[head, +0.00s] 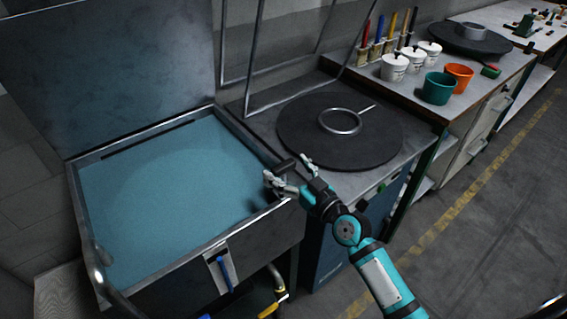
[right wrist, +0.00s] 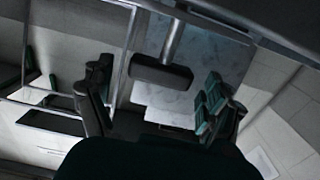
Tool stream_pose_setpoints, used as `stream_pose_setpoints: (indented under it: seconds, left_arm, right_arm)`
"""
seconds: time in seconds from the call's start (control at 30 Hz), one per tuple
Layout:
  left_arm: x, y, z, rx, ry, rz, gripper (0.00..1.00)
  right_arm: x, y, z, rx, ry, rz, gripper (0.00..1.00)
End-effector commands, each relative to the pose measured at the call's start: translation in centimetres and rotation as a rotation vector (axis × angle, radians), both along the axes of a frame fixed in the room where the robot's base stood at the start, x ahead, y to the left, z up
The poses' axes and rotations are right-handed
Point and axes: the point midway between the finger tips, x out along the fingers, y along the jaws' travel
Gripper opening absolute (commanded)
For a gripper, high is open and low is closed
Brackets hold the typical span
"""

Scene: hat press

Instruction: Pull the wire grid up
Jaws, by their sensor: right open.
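No grid mesh shows clearly in either view. A thin metal wire frame (head: 247,60) stands upright behind the round dark plate, and I cannot tell whether it belongs to the wire grid. A dark cylindrical handle (right wrist: 160,74) on a metal rod shows between the fingers in the right wrist view. In the head view my right gripper (head: 287,170) is at the right rim of the blue-filled basin. Its fingers are open on both sides of the handle, without visibly gripping it. My left gripper is not in view.
The basin (head: 255,217) has a raised lid (head: 120,70) at its back. Beside it, a round dark plate (head: 300,145) carries a metal ring (head: 340,121). A table on the right holds white pots (head: 394,67), a green cup (head: 438,88) and an orange cup (head: 458,76). The floor at right is clear.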

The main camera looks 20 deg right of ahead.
Motion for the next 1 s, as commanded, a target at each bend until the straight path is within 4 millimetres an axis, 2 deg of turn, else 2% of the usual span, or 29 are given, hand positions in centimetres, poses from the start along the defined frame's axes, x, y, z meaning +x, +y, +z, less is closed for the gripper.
stream_pose_setpoints:
  seconds: [0.2,0.5,1.0]
  left_arm:
    - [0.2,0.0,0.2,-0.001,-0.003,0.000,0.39]
    - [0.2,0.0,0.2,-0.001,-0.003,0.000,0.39]
    - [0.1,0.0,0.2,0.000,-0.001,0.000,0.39]
  right_arm:
    - [1.6,0.6,0.0,0.000,0.000,0.000,0.88]
    - [1.7,0.6,0.0,-0.001,0.001,0.000,0.87]
    - [1.7,0.6,0.0,-0.001,0.001,0.000,0.22]
